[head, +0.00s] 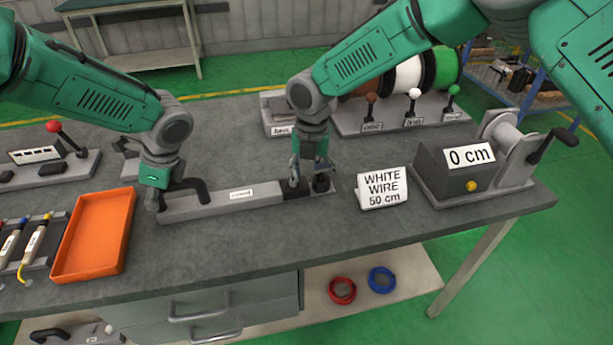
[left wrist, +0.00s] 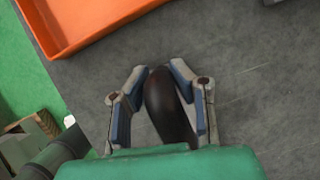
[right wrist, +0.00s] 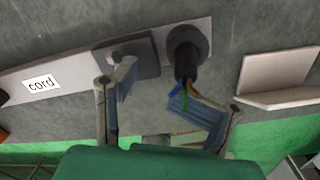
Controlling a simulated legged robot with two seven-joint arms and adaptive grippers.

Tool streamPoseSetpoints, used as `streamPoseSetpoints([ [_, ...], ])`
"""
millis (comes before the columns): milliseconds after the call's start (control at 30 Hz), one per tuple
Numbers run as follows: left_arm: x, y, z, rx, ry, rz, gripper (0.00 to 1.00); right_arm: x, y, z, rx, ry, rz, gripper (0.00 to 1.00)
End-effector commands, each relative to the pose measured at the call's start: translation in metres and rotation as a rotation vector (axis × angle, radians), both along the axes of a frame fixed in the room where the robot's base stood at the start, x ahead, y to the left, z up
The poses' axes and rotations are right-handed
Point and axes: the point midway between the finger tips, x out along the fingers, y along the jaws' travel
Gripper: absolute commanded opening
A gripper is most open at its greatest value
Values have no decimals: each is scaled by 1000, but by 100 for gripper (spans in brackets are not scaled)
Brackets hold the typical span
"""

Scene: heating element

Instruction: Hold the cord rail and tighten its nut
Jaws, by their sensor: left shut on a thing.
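The cord rail (head: 218,203) is a long grey bar with a white label, lying on the table. My left gripper (head: 160,198) is at its left end, shut on the curved black handle (head: 192,185); the left wrist view shows the handle (left wrist: 170,108) between the fingers. My right gripper (head: 298,181) is low over the rail's right end. In the right wrist view its fingers (right wrist: 152,84) are apart. A small grey knob, possibly the nut (right wrist: 116,57), sits on a dark block beside the left finger. A black cord end (right wrist: 186,66) with coloured wires emerges near the right finger.
An orange tray (head: 66,262) lies left of the rail. A "WHITE WIRE 50 cm" sign (head: 382,190) and a crank box reading "0 cm" (head: 440,177) stand to the right. Wire spools (head: 408,76) are behind.

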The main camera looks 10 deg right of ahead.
Motion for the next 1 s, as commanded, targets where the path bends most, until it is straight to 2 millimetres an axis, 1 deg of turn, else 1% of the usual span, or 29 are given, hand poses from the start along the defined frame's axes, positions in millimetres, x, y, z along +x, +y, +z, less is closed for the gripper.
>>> streamPoseSetpoints([
  [33,0,-7,0,-13,-2,-6,0,-4,2,-10,0,11,3,37],
  [300,2,-2,-2,-25,-5,-8,0,-6,10,-12,-8,15,7,37],
  [333,2,-1,-2,-25,-5,-7,0,-6,11,-12,-8,16,7,33],
  [367,2,-1,-2,-25,-5,-7,0,-7,11,-12,-8,16,7,23],
  [400,2,0,-1,-25,-5,-7,0,-7,12,-12,-8,16,8,9],
  [433,2,0,-1,-25,-5,-7,0,-7,12,-12,-8,17,8,0],
  [767,-2,0,0,-16,-5,-4,0,-6,8,-7,-6,7,4,0],
  [867,-2,1,0,-15,-5,-5,0,-6,8,-7,-6,6,3,33],
  [900,-2,1,0,-15,-5,-5,0,-6,8,-6,-5,5,3,37],
  [1000,-2,1,0,-17,-4,-5,0,-5,9,-6,-5,5,3,37],
])
